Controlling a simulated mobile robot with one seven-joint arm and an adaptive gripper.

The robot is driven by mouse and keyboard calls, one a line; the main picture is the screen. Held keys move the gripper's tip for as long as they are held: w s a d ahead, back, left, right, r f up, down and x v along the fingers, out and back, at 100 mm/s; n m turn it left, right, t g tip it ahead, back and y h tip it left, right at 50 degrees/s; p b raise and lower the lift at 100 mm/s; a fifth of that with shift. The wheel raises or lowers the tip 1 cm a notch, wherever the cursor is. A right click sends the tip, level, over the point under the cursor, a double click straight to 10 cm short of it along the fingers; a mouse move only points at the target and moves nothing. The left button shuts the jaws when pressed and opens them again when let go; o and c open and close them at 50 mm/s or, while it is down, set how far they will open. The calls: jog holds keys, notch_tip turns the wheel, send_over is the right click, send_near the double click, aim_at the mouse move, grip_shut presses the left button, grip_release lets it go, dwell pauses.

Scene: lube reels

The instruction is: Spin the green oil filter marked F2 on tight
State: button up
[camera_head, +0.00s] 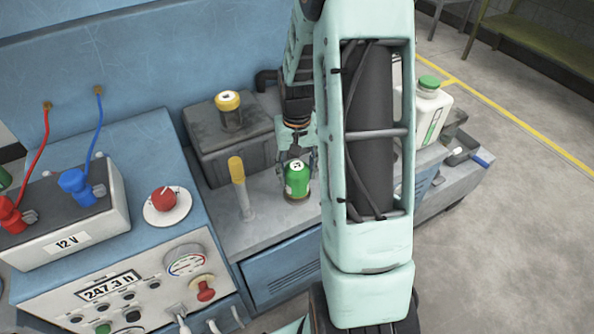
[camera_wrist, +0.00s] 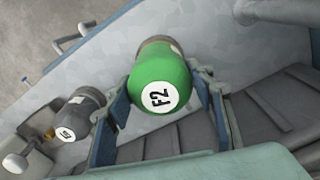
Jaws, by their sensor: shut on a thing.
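The green oil filter (camera_head: 297,178) stands upright near the right end of the grey shelf in the head view. In the wrist view the green oil filter (camera_wrist: 160,85) shows its white top label reading F2. My gripper (camera_head: 296,160) is shut on it in the head view. In the wrist view my gripper (camera_wrist: 163,100) has one finger on each side of the filter body.
A yellow-handled dipstick (camera_head: 237,170) stands left of the filter. A dark box with a yellow cap (camera_head: 228,100) is behind. A white jug with a green cap (camera_head: 428,105) stands to the right. A 12 V battery (camera_head: 70,220) and gauge panel are left. A grey canister (camera_wrist: 80,112) shows in the wrist view.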

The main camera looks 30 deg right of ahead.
jog(key=shift+f, duration=0.45)
jog(key=o, duration=1.1)
jog(key=shift+r, duration=0.1)
